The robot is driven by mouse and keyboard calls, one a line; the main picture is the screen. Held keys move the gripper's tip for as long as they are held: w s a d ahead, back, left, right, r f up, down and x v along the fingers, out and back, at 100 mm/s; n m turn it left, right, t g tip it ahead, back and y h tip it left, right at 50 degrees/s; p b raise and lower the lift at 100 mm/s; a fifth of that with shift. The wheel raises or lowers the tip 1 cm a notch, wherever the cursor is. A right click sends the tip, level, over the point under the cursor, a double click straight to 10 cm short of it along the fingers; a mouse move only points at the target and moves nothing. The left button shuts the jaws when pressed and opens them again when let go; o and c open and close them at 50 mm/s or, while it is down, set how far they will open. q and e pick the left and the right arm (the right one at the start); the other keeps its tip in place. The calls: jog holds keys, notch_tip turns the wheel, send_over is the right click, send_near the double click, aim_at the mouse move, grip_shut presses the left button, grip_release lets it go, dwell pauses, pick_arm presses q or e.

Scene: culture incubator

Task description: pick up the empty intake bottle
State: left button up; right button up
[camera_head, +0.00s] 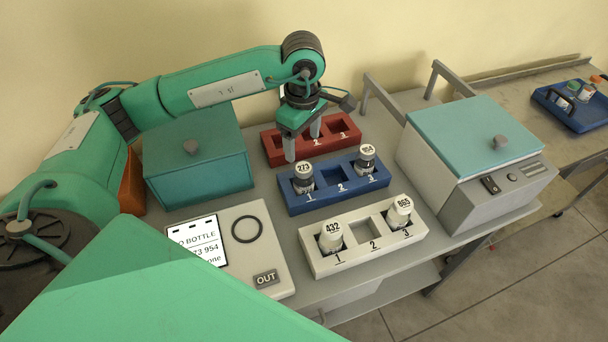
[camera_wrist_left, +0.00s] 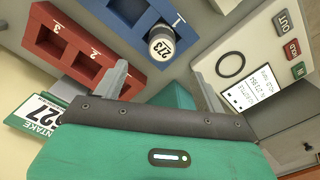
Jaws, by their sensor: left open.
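I cannot pick out a bottle marked as the intake bottle. In the head view my left gripper (camera_head: 302,138) is open, fingers down, over the red rack (camera_head: 343,141); nothing shows between its fingers. In the left wrist view the red rack (camera_wrist_left: 90,57) shows empty slots 2 and 3, with slot 1 partly covered by a grey finger. A green-edged sign reading INTAKE 227 (camera_wrist_left: 40,115) lies beside that rack. The blue rack (camera_head: 325,205) holds dark bottle 273 (camera_head: 303,178) in slot 1 and bottle 954 (camera_head: 366,158) in slot 3. My right gripper is not visible.
A white rack (camera_head: 367,259) holds bottles 432 (camera_head: 331,236) and 865 (camera_head: 399,211). A lidded teal box (camera_head: 197,172) stands left. A white panel (camera_head: 275,262) bears a printed sheet and OUT label. A lidded incubator (camera_head: 475,165) stands right; a blue tray (camera_head: 590,118) sits beyond.

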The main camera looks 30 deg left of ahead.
aim_at(302, 167)
pick_arm(q)
notch_tip(302, 167, down, 4)
jog(key=shift+f+p, duration=0.25)
jog(key=shift+p, duration=0.1)
jog(key=shift+f, duration=0.45)
jog(key=shift+s+f+p, duration=0.1)
jog(key=shift+f+p, duration=0.25)
jog(key=shift+p, duration=0.15)
notch_tip(302, 167, down, 4)
jog(key=shift+s+r+p, duration=0.1)
jog(key=shift+r+p, duration=0.15)
jog(key=shift+p, duration=0.5)
jog(key=shift+f, duration=0.45)
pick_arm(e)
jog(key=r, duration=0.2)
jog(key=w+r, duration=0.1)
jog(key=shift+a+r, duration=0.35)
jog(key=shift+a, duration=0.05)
pick_arm(q)
jog(key=shift+d, duration=0.1)
jog(key=shift+c, duration=0.2)
jog(key=c, duration=1)
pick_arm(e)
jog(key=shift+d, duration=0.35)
